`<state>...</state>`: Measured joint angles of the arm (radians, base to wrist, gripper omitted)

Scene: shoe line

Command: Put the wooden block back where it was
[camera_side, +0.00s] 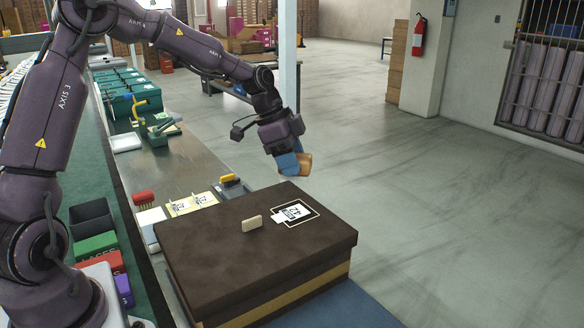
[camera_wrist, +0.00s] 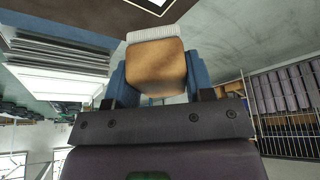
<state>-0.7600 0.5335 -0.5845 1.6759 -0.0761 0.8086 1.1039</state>
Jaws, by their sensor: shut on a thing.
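My gripper (camera_side: 291,160) is raised in the air beyond the far right corner of the dark brown box (camera_side: 205,250), clear of its lid. Its blue fingers are shut on a tan wooden block (camera_side: 305,163). In the wrist view the wooden block (camera_wrist: 156,68) sits between the two fingers, with a white ribbed, bristle-like strip along its outer edge. A small pale beige piece (camera_side: 252,223) stands on the box lid, left of a white label (camera_side: 293,213) inside a white outline.
A grey bench runs away behind the box, carrying cards (camera_side: 190,204), a red-topped brush (camera_side: 143,198), a yellow-topped item (camera_side: 229,179) and green bins (camera_side: 128,98). Coloured bins (camera_side: 97,245) stand at left. A pale post (camera_side: 288,60) rises behind my arm. Open floor lies right.

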